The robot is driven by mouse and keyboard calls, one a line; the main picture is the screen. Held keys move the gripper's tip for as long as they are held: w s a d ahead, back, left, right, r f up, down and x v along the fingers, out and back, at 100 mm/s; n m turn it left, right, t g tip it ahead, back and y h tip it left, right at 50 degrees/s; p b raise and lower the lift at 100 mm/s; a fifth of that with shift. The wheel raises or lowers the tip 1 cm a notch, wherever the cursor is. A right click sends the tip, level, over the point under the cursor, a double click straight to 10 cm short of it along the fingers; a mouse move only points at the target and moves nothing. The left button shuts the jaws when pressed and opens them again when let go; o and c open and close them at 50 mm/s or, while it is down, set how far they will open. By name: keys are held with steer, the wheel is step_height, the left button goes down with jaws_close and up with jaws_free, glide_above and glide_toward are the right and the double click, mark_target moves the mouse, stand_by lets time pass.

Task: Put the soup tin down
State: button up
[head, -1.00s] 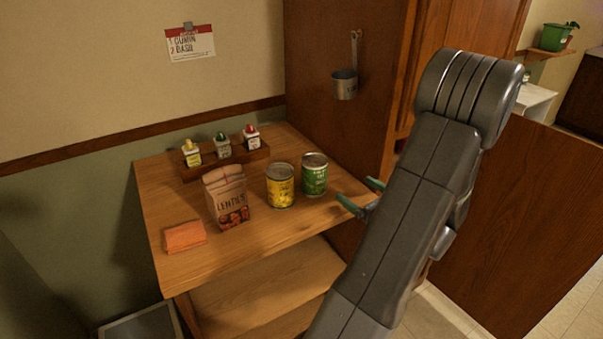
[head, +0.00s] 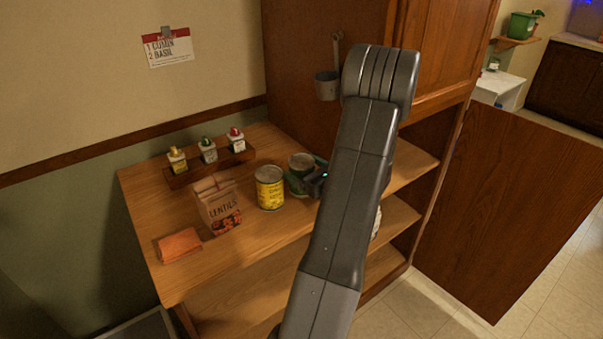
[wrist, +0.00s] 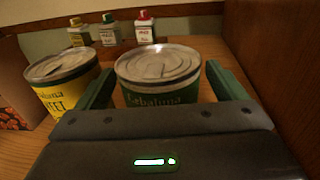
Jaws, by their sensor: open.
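A green tin (head: 301,162) stands upright on the wooden counter (head: 160,215), just right of a yellow tin (head: 270,188). In the wrist view the green tin (wrist: 160,85) has a grey metal lid, and the yellow tin (wrist: 62,80) is to its left. I cannot read which of them is the soup tin. My gripper (wrist: 160,82) is open, with its green fingers on either side of the green tin. The left finger is in the gap between the two tins. In the head view my gripper (head: 306,182) partly hides the green tin.
A lentils bag (head: 218,208) stands left of the yellow tin, with an orange block (head: 179,245) at the counter's left front. A wooden rack (head: 180,180) with several small bottles is behind. A cabinet side (head: 310,45) rises at the back right.

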steer(key=c, duration=1.5)
